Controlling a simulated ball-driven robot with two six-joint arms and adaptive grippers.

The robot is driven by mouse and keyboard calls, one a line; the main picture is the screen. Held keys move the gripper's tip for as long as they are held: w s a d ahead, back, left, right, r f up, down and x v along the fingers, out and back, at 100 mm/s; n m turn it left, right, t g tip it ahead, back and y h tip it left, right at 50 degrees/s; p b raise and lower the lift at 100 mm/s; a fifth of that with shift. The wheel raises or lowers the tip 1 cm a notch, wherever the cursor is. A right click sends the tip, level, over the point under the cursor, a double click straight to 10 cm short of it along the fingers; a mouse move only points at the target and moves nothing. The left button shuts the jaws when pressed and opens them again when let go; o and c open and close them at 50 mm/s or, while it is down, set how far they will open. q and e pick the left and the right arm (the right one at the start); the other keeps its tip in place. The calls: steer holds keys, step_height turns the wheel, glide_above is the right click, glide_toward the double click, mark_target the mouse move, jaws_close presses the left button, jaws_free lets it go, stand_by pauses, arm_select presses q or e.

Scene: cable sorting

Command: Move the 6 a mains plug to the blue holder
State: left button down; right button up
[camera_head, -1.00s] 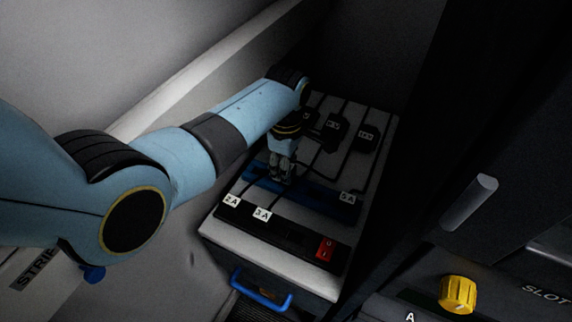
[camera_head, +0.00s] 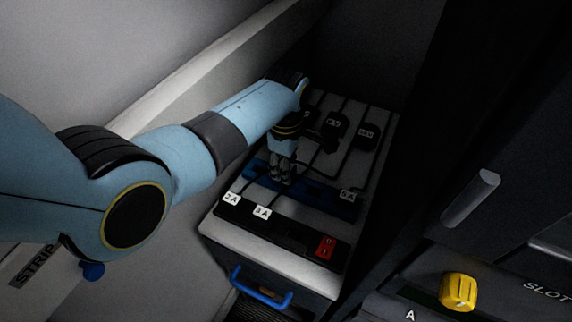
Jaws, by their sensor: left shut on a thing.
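My left gripper (camera_head: 281,178) points down at the blue holder (camera_head: 318,196), a dark blue strip across the light-topped unit. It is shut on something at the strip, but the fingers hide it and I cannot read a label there. Two black plugs with white tags, one plug (camera_head: 335,123) and another plug (camera_head: 367,135), lie farther back on the unit; their tags are too small to read surely. A 5 A tag (camera_head: 347,195) sits at the strip's right end. No 6 A label is readable. My right gripper is not in view.
A black power strip with a red switch (camera_head: 325,247) lies along the unit's front, with tags 2 A (camera_head: 231,198) and 3 A (camera_head: 262,212). Cables run over the top. A blue handle (camera_head: 260,287) is below. A dark cabinet with a yellow knob (camera_head: 458,291) stands right.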

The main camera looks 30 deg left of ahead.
arm_select(q)
steer(key=shift+f, duration=0.1)
stand_by(0.3)
steer(key=shift+f+b, duration=0.4)
steer(key=shift+f, duration=0.5)
stand_by(0.9)
steer(key=shift+c, duration=2)
jaws_free()
step_height(320, 180, up, 5)
steer(key=p, duration=0.5)
steer(key=shift+f, duration=0.15)
steer(key=shift+r+p, duration=1.05)
steer(key=shift+r, duration=0.1)
